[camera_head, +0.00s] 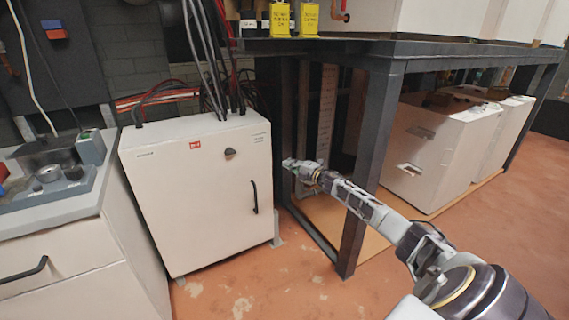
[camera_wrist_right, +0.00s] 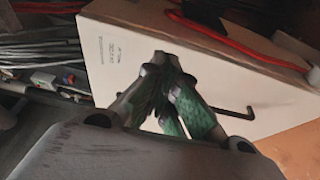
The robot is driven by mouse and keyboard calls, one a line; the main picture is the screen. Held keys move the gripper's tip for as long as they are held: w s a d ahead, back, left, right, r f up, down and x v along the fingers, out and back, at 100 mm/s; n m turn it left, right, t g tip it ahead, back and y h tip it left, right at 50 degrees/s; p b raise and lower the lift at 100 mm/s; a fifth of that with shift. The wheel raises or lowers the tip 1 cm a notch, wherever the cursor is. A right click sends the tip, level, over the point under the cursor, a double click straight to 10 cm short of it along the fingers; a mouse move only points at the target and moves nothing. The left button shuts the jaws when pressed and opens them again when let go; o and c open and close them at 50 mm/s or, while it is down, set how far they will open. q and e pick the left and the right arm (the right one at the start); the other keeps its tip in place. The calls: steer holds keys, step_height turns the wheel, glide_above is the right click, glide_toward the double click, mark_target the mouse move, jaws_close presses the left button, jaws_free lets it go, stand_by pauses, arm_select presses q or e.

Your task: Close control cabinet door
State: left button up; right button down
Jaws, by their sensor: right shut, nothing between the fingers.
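The control cabinet (camera_head: 190,195) is a white box standing on the floor left of centre in the head view. Its door has a red label, a dark knob (camera_head: 230,153) and a black handle (camera_head: 254,197) near the right edge. No wide opening shows from the front; I cannot tell if the door is fully closed. My right gripper (camera_head: 288,164) is at the cabinet's right side, near the door's upper right edge. In the right wrist view, the gripper (camera_wrist_right: 166,68) is shut and empty in front of the white door (camera_wrist_right: 215,68). Contact cannot be told. My left gripper is not in view.
A dark metal table frame (camera_head: 368,165) stands close to the cabinet's right, with my right arm passing in front of its leg. A white drawer unit (camera_head: 70,250) is at the left. The floor in front is clear.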

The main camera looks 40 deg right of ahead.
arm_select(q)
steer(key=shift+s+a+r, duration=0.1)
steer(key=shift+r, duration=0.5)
arm_select(e)
steer(key=shift+s+d, duration=0.55)
steer(key=shift+s, duration=0.25)
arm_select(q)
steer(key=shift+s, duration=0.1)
